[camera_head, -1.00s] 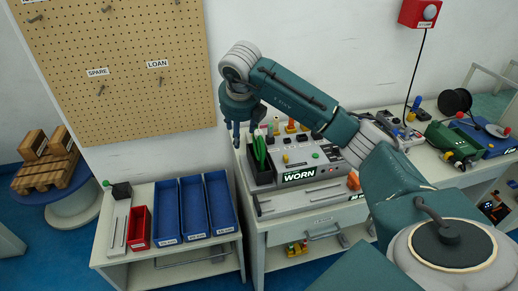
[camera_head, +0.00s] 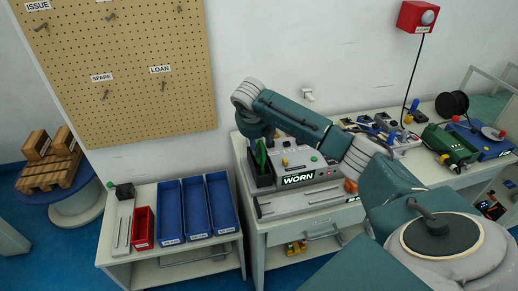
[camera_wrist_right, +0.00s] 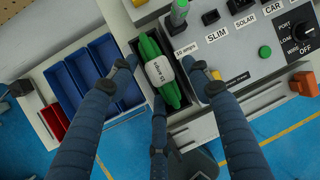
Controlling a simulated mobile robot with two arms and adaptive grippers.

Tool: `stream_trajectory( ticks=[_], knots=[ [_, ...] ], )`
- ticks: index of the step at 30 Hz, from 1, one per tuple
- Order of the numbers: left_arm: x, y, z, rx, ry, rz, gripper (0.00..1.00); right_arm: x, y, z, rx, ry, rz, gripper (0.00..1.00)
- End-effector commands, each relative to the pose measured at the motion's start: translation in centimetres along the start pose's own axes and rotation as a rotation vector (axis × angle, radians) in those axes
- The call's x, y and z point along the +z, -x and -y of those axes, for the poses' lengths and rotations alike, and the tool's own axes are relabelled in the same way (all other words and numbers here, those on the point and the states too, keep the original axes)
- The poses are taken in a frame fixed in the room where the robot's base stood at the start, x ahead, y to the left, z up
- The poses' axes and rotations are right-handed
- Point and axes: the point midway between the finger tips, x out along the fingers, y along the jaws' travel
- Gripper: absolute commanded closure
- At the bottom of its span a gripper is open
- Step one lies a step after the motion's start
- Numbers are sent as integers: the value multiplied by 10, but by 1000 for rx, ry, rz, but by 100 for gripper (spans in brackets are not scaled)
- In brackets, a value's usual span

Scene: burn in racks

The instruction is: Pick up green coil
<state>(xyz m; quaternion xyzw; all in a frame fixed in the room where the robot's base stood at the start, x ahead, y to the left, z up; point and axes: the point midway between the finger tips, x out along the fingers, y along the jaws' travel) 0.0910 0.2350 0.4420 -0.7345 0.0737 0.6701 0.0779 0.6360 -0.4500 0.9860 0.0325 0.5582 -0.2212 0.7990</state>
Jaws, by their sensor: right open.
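The green coil (camera_wrist_right: 172,90), with a pale label band marked "15 amp" around its middle, stands in a dark open-topped bin on the left of the grey test unit. In the head view the green coil (camera_head: 261,156) shows only partly, behind my right arm. My right gripper (camera_wrist_right: 163,78) is open above the bin, its fingers spread on both sides of the coil and a third finger below it in the picture. I cannot tell whether any finger touches the coil. In the head view the right gripper (camera_head: 266,138) is largely hidden by its own wrist. My left gripper is not in view.
The grey test unit (camera_head: 312,163) with a lit "WORN" display stands beside the bin. Blue trays (camera_head: 195,207) and a red tray (camera_head: 143,228) sit on the lower bench at left. A pegboard (camera_head: 120,70) hangs behind.

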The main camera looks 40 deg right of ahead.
Motion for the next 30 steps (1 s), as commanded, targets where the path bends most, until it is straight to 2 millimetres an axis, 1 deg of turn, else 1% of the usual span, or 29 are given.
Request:
stream_trajectory(
  ticks=[3, 8, 11, 12, 14, 15, 16, 26, 30],
  knots=[
    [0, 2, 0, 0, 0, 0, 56, 0, -5, 0, -1, 1, 0, 51],
    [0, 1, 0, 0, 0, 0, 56, 0, -5, 0, 0, 1, 0, 51],
    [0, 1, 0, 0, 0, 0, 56, 0, -5, 0, 0, 1, 0, 69],
    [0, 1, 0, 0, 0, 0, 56, 0, -5, 0, 0, 1, 0, 77],
    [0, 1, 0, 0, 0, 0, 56, 0, -5, 0, 0, 1, 0, 89],
    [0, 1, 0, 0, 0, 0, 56, 0, -5, 0, 0, 1, 0, 97],
    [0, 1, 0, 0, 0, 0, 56, 0, -5, 0, 0, 1, 0, 100],
    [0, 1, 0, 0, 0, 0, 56, 0, -4, 0, 0, 1, 1, 100],
    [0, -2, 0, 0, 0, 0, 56, 4, 2, 1, 1, 0, 4, 100]
  ],
)
